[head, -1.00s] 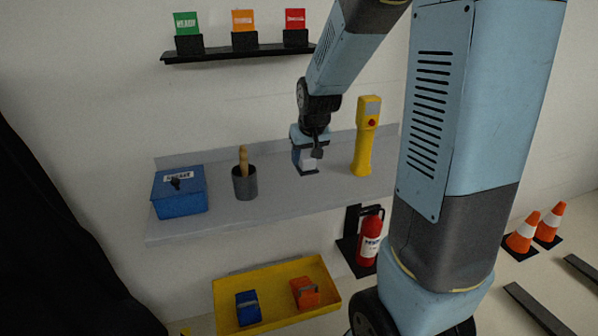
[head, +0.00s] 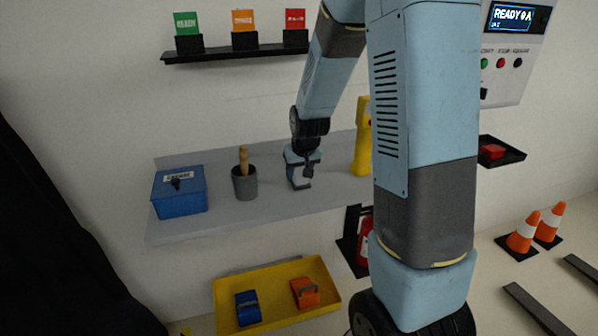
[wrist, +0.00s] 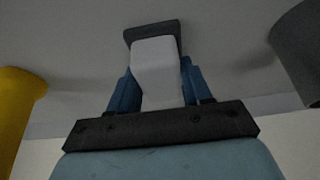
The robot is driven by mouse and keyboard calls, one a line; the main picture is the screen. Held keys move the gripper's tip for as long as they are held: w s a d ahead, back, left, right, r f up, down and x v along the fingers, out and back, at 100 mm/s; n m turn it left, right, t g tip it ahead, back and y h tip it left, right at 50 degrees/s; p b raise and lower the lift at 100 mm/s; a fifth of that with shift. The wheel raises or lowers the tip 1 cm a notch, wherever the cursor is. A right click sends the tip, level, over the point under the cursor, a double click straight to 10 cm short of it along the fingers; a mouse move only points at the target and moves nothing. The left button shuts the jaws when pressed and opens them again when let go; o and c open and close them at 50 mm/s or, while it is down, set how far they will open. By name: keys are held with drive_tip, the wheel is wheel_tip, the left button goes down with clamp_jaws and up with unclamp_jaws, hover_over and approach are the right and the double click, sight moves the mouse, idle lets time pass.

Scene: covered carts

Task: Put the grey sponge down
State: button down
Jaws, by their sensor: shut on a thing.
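My gripper (head: 299,175) is over the grey wall shelf (head: 225,215), between the dark cup and the yellow handheld device. In the wrist view its blue fingers are shut on both sides of the grey sponge (wrist: 157,68), a pale block with a dark pad at its far end. In the head view the sponge is small and partly hidden by my gripper, low at the shelf surface. I cannot tell whether the dark pad touches the shelf.
The dark cup (head: 245,184) with a wooden handle and a blue box (head: 180,195) stand to the left. The yellow device (head: 361,150) stands to the right, partly behind my arm. A yellow tray (head: 275,272) is below. Bare shelf lies in front of my gripper.

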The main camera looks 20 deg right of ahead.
drive_tip(key=shift+f, duration=0.1)
drive_tip(key=shift+c, duration=2.4)
unclamp_jaws()
drive_tip(key=v, duration=1.3)
drive_tip(key=s+r, duration=0.5)
drive_tip(key=s, duration=0.6)
drive_tip(key=s+r+t, duration=0.1)
drive_tip(key=s+r, duration=0.5)
drive_tip(key=s, duration=0.6)
